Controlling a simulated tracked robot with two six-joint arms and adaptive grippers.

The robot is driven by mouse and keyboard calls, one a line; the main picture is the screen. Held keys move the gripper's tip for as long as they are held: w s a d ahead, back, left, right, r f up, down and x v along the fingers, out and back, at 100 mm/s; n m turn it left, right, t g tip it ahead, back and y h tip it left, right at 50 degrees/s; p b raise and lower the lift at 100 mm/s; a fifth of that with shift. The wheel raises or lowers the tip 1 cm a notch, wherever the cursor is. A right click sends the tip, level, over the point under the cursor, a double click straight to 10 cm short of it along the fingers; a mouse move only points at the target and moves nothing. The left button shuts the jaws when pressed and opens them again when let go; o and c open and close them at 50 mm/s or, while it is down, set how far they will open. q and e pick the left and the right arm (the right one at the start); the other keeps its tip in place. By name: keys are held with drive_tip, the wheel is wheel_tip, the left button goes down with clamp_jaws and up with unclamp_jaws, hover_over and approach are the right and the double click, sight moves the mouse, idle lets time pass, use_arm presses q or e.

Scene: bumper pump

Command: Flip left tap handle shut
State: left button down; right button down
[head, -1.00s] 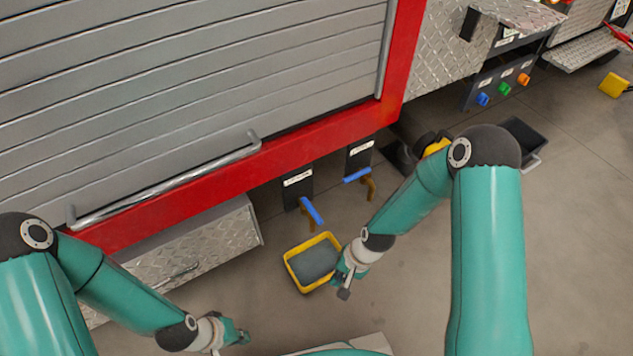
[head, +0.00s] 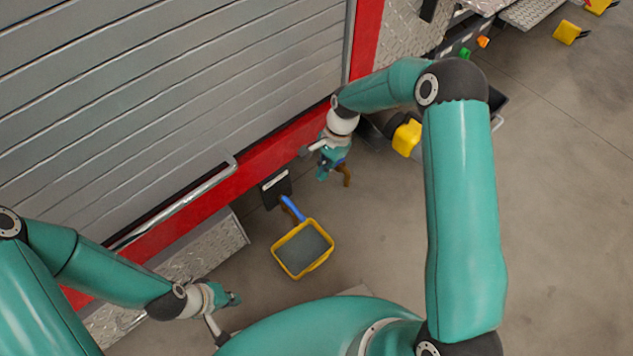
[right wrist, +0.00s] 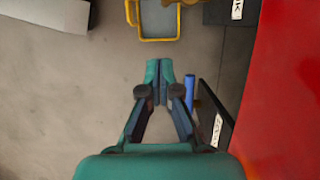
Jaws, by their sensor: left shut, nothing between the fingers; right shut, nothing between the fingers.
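The left tap's blue handle (head: 293,207) shows in the head view below its black labelled plate (head: 274,187), slanting down toward the yellow tray. Part of its brass body shows beside it. The right tap is mostly covered by my right gripper (head: 323,174); its brass spout (head: 346,174) shows. In the right wrist view my right gripper (right wrist: 160,68) is shut and empty, with a blue handle (right wrist: 190,92), seemingly the right tap's, close beside its fingers. Whether they touch cannot be told. My left gripper (head: 236,299) is shut and empty, low at the left, away from the taps.
A yellow-rimmed tray (head: 275,252) stands on the floor below the left tap, and shows in the right wrist view (right wrist: 130,12). The red sill (head: 257,168) and grey shutter rail (head: 180,203) run above. A yellow object (head: 407,138) is right of my gripper.

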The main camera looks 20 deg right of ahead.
sight(294, 209)
drive_tip(key=s+a+f+b, duration=0.2)
drive_tip(key=a+f, duration=0.4)
drive_tip(key=f, duration=0.3)
drive_tip(key=shift+s+a+f+b, duration=0.2)
drive_tip(key=shift+f+b, duration=0.15)
drive_tip(key=shift+b, duration=0.1)
drive_tip(key=shift+d, duration=0.15)
drive_tip(key=shift+a, duration=0.2)
